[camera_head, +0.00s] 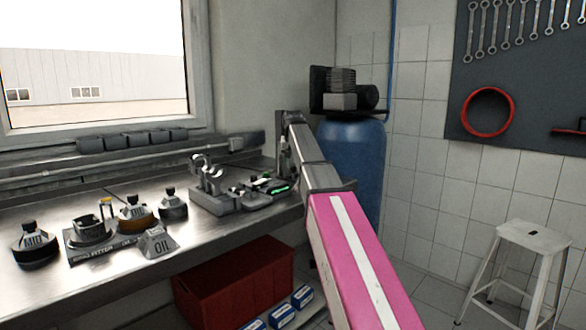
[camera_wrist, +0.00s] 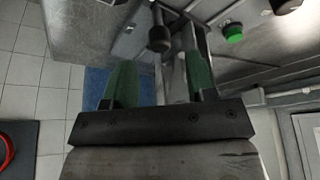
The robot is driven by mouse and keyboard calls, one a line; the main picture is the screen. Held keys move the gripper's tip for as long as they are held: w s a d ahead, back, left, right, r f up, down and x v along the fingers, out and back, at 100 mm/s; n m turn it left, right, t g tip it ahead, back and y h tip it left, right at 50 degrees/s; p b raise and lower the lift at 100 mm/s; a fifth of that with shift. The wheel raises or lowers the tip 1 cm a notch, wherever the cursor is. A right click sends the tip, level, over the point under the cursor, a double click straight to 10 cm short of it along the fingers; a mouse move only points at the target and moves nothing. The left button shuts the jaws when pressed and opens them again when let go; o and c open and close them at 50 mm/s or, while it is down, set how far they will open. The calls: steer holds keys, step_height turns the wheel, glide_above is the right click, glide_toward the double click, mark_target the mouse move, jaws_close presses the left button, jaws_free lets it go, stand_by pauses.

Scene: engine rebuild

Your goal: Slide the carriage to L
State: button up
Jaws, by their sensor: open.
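My gripper (camera_wrist: 160,68) is open in the wrist view, with a green pad on either side. A dark round-ended knob (camera_wrist: 158,38) on a thin rod shows between and beyond the pads; I cannot tell whether they touch it. In the head view my arm reaches to the bench's right end, and the gripper is not clearly seen. A rail (camera_head: 60,172) runs along the back of the bench. A small grey block (camera_head: 243,143) sits at its right end and may be the carriage. No letter L can be read on the rail.
A grey fixture (camera_head: 212,190) stands on the bench (camera_head: 120,285) beside my arm. A green button (camera_wrist: 233,33) shows in the wrist view. Dark-capped containers, an OIL block (camera_head: 160,243) and a filter tray stand at left. A blue tank (camera_head: 350,165) stands behind my arm.

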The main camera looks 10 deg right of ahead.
steer(key=shift+x, duration=2.4)
jaws_close()
steer(key=shift+w+d, duration=0.1)
steer(key=shift+d, duration=0.05)
